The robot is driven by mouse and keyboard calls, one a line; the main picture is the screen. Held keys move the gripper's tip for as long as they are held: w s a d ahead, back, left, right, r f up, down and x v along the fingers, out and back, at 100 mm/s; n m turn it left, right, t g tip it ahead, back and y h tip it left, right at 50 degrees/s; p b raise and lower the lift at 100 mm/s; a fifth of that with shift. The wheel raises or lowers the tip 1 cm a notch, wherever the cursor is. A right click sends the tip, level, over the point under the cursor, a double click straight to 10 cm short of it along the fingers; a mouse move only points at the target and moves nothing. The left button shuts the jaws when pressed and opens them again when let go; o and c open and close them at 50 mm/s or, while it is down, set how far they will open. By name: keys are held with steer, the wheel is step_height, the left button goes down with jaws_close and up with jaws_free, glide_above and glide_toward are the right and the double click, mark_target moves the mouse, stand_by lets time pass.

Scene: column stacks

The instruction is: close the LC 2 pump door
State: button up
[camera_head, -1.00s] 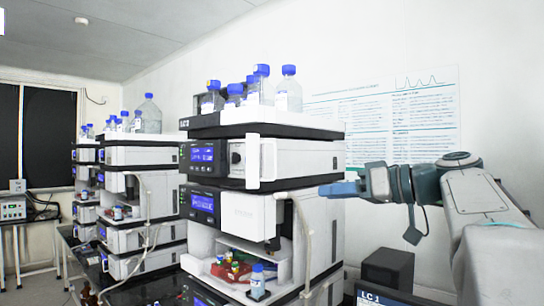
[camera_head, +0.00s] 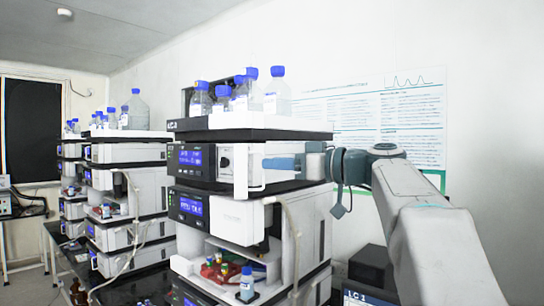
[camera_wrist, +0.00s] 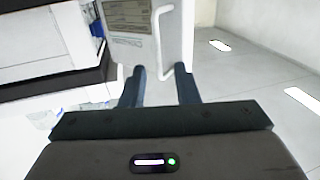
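The LC 2 pump (camera_head: 200,165) is the upper module with a blue display in the nearest stack. Its white door (camera_head: 240,172) stands open and shows nearly edge-on in the head view. In the wrist view the door (camera_wrist: 183,35) shows its face, with a white bar handle (camera_wrist: 157,35). My gripper (camera_head: 270,163) is at the right of the door in the head view. In the wrist view my gripper (camera_wrist: 160,75) is open and empty, its two blue fingers apart. The handle's lower end appears between the fingertips; I cannot tell whether they touch it.
Blue-capped bottles (camera_head: 277,92) stand on top of the stack. A pale tube (camera_head: 292,235) hangs in front of its lower modules. Small vials (camera_head: 247,285) stand in the open bay below. More stacks (camera_head: 125,195) are at left.

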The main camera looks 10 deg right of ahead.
steer(key=shift+x, duration=0.8)
jaws_close()
steer(key=shift+a+f, duration=0.1)
steer(key=shift+a, duration=0.05)
